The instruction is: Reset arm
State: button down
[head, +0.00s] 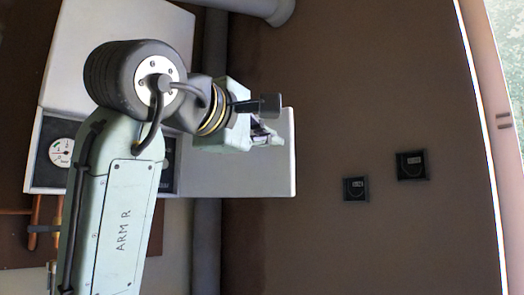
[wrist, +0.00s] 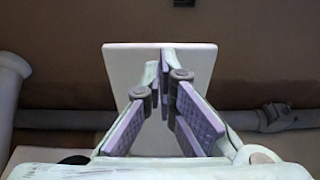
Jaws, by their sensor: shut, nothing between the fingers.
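My arm enters from the lower left of the head view, and its gripper (head: 270,135) points right, in front of a white panel. In the wrist view my gripper (wrist: 160,70) has its fingertips together with nothing between them. The same view shows a pale rectangular panel (wrist: 122,66) beyond the fingertips. The gripper appears apart from it, though the exact gap cannot be told. My arm hides part of the white equipment behind it.
A white cabinet (head: 130,25) and a round gauge (head: 62,152) are at the left, near copper pipes (head: 36,220). A grey pipe (head: 207,240) runs behind. Two small black boxes (head: 411,165) (head: 356,188) sit on the brown wall (head: 350,80). A window (head: 508,50) is at the right.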

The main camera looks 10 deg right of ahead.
jog(key=shift+s+r, duration=0.15)
jog(key=shift+s, duration=1.3)
